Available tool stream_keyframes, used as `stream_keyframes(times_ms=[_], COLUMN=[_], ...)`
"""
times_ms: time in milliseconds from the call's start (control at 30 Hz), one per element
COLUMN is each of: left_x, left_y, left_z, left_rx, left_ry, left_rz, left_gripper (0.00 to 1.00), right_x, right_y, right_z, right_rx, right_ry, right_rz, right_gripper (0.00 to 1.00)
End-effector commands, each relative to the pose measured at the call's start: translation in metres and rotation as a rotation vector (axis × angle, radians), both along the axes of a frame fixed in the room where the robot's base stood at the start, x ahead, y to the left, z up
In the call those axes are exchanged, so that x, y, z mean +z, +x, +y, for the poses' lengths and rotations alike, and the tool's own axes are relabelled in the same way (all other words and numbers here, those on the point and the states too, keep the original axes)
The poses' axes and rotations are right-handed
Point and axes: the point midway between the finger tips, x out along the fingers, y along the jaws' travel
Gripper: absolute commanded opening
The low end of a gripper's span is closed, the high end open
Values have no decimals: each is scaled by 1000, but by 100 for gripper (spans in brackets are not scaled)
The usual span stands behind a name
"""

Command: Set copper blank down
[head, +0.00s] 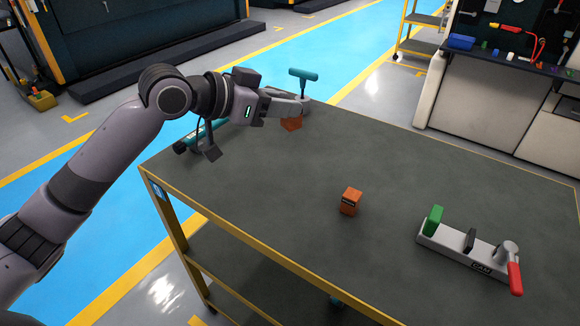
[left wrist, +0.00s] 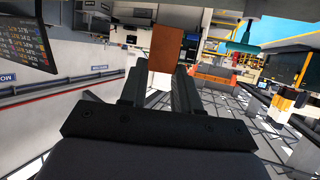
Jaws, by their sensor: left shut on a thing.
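My left gripper (head: 290,108) is shut on a copper blank (head: 291,124), near the far left edge of the grey table top (head: 255,185). The held blank shows partly below the fingers; I cannot tell whether it touches the table. In the left wrist view the blank (left wrist: 165,46) stands between the two finger tips (left wrist: 160,88). A second copper blank (head: 350,201) sits on the table, apart from the gripper, near the middle. My right gripper is not in view.
A light grey fixture marked CAM (head: 465,252), with a green block and a red-handled lever, lies at the right of the table. A teal T-handled tool (head: 303,75) stands just behind the gripper. A teal bar (head: 200,136) lies behind my arm. The table's middle is mostly clear.

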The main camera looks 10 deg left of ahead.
Motion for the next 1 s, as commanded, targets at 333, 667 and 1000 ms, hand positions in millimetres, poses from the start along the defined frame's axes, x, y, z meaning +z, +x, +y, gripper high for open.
stream_keyframes(times_ms=[333,667,1000], left_x=[-84,-112,-141], left_y=[0,0,0], left_z=[0,0,0], left_rx=[1,0,1], left_ry=[-2,-2,-4], left_rz=[-2,-2,-6], left_gripper=[0,0,0], right_x=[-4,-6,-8], right_y=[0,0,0], right_z=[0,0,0], right_rx=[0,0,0], right_ry=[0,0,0], right_rz=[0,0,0], right_gripper=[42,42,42])
